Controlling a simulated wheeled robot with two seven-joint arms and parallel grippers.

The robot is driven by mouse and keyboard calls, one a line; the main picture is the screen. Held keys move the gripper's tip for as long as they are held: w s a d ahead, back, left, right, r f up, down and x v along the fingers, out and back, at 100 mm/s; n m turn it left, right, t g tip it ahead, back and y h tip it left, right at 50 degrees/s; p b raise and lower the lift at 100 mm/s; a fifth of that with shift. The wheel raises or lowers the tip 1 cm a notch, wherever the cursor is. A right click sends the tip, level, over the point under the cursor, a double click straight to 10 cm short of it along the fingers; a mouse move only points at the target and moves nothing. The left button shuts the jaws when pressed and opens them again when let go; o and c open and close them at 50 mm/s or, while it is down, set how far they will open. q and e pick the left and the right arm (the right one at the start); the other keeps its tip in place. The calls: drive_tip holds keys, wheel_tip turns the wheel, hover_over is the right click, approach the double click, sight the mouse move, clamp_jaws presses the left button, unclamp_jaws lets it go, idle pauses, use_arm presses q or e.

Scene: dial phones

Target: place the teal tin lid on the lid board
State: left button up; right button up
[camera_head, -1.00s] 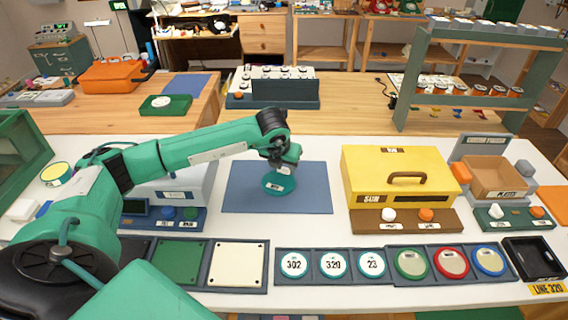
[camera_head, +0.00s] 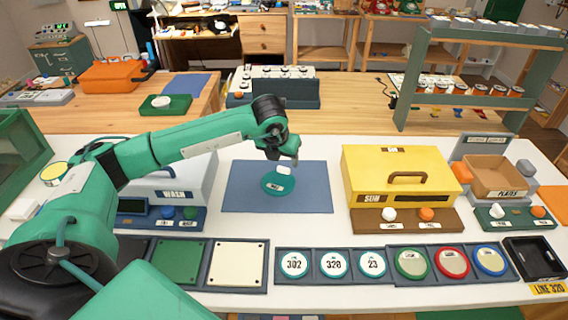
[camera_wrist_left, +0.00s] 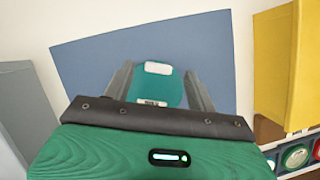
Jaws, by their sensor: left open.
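The teal tin lid (camera_head: 272,184), round with a white knob and a small label, lies on the blue mat (camera_head: 313,190). My left gripper (camera_head: 287,160) is just above and behind it in the head view, open and apart from the knob. In the left wrist view the lid (camera_wrist_left: 172,90) shows between the two open grey fingers (camera_wrist_left: 159,72), with its white knob uncovered. In the front row stand a green square panel (camera_head: 180,262) and a white square panel (camera_head: 237,263); I cannot tell which piece is the lid board. My right gripper is not in view.
A white box marked WASH (camera_head: 200,172) stands left of the mat. A yellow box marked SUN (camera_head: 400,160) with a brown handle stands right of it. Numbered discs (camera_head: 333,264) and coloured ringed discs (camera_head: 451,262) line the front. The mat around the lid is clear.

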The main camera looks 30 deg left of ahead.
sight(278, 181)
use_arm(q)
drive_tip(key=v, duration=0.8)
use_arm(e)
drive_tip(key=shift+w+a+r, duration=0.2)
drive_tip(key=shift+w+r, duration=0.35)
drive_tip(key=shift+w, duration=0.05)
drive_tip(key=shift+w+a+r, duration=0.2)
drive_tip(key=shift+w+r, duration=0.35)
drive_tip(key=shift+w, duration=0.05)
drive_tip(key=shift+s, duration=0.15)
use_arm(q)
drive_tip(key=shift+r, duration=0.1)
